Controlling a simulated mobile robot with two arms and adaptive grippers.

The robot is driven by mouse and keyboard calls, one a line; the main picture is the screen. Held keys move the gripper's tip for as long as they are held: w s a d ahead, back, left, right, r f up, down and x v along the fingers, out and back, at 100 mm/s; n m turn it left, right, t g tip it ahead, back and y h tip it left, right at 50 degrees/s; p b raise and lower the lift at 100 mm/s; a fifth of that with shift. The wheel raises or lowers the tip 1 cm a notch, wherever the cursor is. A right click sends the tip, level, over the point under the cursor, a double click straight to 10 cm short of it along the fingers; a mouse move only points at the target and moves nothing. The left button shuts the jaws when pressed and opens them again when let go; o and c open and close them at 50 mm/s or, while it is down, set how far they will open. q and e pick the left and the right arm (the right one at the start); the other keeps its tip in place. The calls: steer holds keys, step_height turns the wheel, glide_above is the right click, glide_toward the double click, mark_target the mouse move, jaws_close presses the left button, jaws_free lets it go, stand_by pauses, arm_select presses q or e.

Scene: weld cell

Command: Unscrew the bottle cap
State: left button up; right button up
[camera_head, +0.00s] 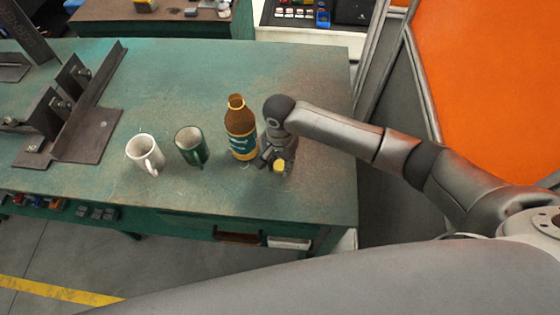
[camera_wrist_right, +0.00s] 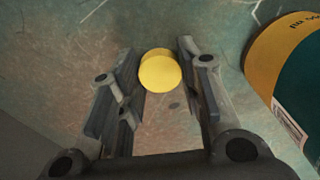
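A brown bottle (camera_head: 239,143) with a teal and yellow label stands upright on the green table; its neck shows no yellow cap. Part of its side shows at the right edge of the right wrist view (camera_wrist_right: 290,75). A round yellow cap (camera_head: 279,166) is beside the bottle's base, and it lies between the fingertips in the right wrist view (camera_wrist_right: 160,72). My right gripper (camera_head: 276,163) points down just right of the bottle. Its fingers (camera_wrist_right: 160,60) are apart, with narrow gaps beside the cap; whether the cap touches the table is unclear. My left gripper is out of view.
A dark green mug (camera_head: 191,147) and a white mug (camera_head: 146,154) stand left of the bottle on the table (camera_head: 200,80). A metal weld fixture (camera_head: 85,140) is at the far left. The table is clear behind the bottle. An orange panel (camera_head: 490,90) is at the right.

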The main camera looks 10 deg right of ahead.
mark_target(280, 165)
steer(key=shift+o, duration=1.4)
steer(key=shift+r, duration=0.1)
steer(key=shift+r, duration=0.2)
steer(key=shift+w+r, duration=0.1)
steer(key=shift+r, duration=0.25)
step_height(280, 165, up, 11)
steer(key=b, duration=0.2)
steer(key=shift+b, duration=0.4)
